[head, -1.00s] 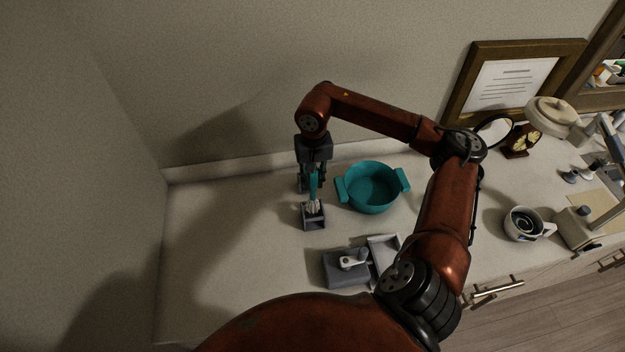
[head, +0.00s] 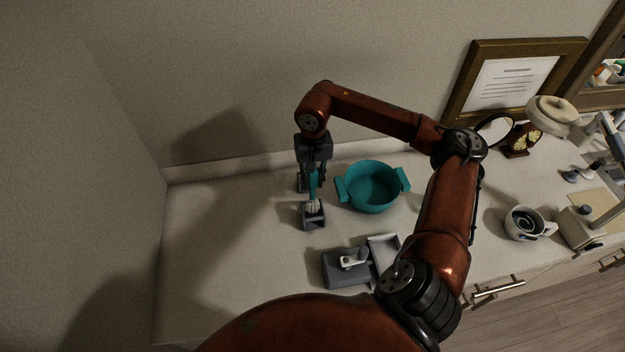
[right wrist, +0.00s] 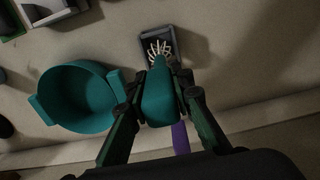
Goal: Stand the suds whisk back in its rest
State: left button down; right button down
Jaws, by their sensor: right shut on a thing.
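The suds whisk has a teal handle (head: 313,185) and a head of pale wires (head: 313,207). My right gripper (head: 312,181) is shut on the handle and points down; it also shows in the right wrist view (right wrist: 160,90). The whisk's rest is a small dark grey open box (head: 315,224) on the counter. The wires are over the rest's opening in the head view, and in the right wrist view they overlap the rest (right wrist: 176,62). I cannot tell how far inside they are. My left gripper is not in view.
A teal two-handled pot (head: 372,188) stands close to the right of the rest. A grey block with a white-handled item (head: 345,268) and a pale tray (head: 384,250) lie nearer the front. The counter (head: 220,240) left of the rest is clear. The wall is behind.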

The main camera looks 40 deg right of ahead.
aim_at(313, 191)
jog(key=shift+f+b, duration=1.5)
jog(key=shift+f, duration=0.25)
dwell(0.5)
jog(key=shift+f+b, duration=1.25)
jog(key=shift+f, duration=0.05)
jog(key=c, duration=1.6)
grip_release()
jog(key=shift+r, duration=0.2)
